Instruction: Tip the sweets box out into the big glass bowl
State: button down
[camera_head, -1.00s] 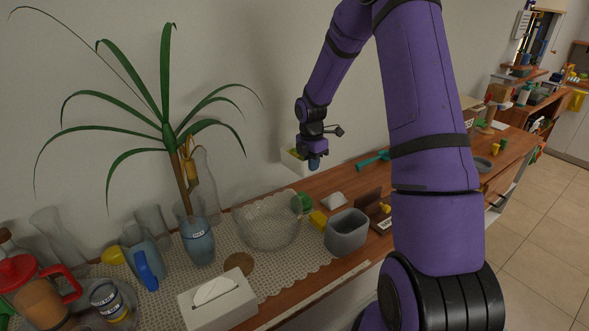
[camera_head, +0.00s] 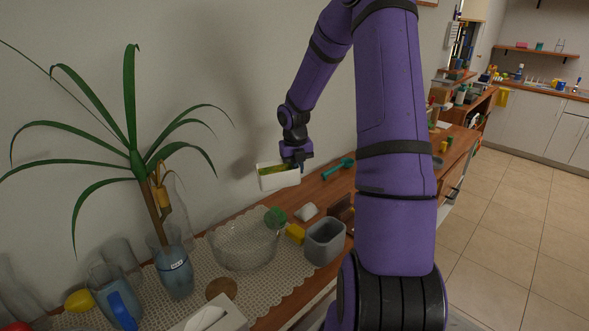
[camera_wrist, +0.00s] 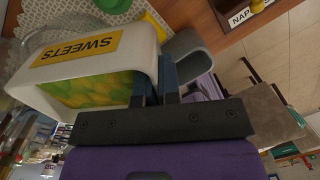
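The sweets box (camera_head: 279,178) is white with yellow-green contents. In the wrist view the sweets box (camera_wrist: 88,65) shows a yellow SWEETS label and its sweets. My gripper (camera_head: 298,161) is shut on its side wall, and in the wrist view the fingers (camera_wrist: 157,85) pinch that wall. The box is held in the air above the table's back edge, tilted somewhat, with the sweets still inside. The big glass bowl (camera_head: 243,247) is clear and stands on the lace cloth, below and left of the box.
A grey container (camera_head: 324,243), a yellow block (camera_head: 296,234) and a green item (camera_head: 276,217) stand right of the bowl. A vase with a tall plant (camera_head: 174,272) stands left of it. A tissue box (camera_head: 212,320) is in front.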

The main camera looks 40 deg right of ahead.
aim_at(285, 185)
jog(key=shift+a+f+h, duration=0.1)
jog(key=shift+f+h, duration=0.7)
jog(key=shift+f, duration=0.3)
jog(key=shift+a+r+h, duration=0.25)
jog(key=shift+r+h, duration=0.85)
jog(key=shift+h, duration=0.1)
jog(key=shift+a+r+h, duration=0.45)
jog(key=shift+r+h, duration=0.3)
jog(key=shift+h, duration=0.25)
jog(key=shift+a+r+h, duration=0.65)
jog(key=shift+a+h, duration=0.1)
jog(key=shift+h, duration=0.35)
jog(key=shift+a+r+h, duration=0.15)
jog(key=shift+a+h, duration=0.4)
jog(key=shift+h, duration=0.2)
jog(key=shift+a+r+h, duration=0.15)
jog(key=shift+a+h, duration=0.4)
jog(key=shift+h, duration=0.2)
jog(key=a+h, duration=1.2)
jog(key=a, duration=0.1)
jog(key=shift+s, duration=0.15)
